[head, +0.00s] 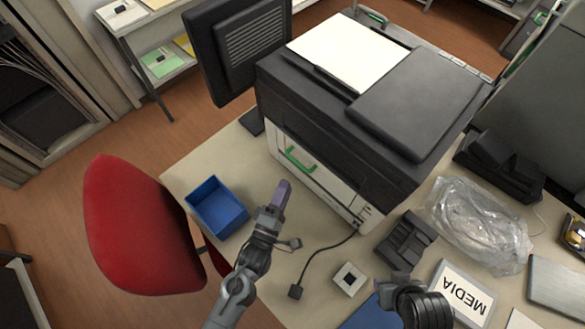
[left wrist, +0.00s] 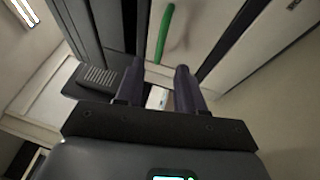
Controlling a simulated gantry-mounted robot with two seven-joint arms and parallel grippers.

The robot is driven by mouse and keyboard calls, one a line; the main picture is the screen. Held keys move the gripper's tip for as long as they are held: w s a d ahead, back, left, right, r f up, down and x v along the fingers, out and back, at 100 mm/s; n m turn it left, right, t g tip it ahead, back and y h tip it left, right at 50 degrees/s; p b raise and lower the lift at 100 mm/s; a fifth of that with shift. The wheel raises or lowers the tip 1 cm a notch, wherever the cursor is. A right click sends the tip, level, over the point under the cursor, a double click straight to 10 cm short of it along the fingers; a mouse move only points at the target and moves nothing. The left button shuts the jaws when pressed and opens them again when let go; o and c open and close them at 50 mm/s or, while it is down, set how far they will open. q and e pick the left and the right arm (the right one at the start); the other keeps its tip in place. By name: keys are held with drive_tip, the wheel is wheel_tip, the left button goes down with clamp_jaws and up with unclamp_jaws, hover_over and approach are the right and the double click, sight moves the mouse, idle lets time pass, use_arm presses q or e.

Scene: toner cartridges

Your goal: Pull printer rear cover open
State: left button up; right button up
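The printer (head: 350,130) stands on the table, dark on top with a light lower side. That side bears a pale cover panel (head: 318,180) with a green handle (head: 300,160); the panel looks closed. My left gripper (head: 283,192) is in front of this side, apart from the handle. In the left wrist view its two fingers (left wrist: 158,80) stand apart with nothing held between them, and the green handle (left wrist: 165,33) shows beyond the fingertips. My right gripper (head: 396,284) is low at the right, near the table's front; its fingers are not clear.
A blue bin (head: 217,206) sits left of my left gripper. A black cable (head: 318,262), a small white box (head: 349,279), a dark tray-like part (head: 405,240) and a clear plastic bag (head: 478,225) lie nearby. A red chair (head: 137,225) stands left.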

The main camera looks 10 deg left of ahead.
use_arm(q)
drive_tip(key=x, duration=0.7)
drive_tip(key=shift+c, duration=0.3)
clamp_jaws()
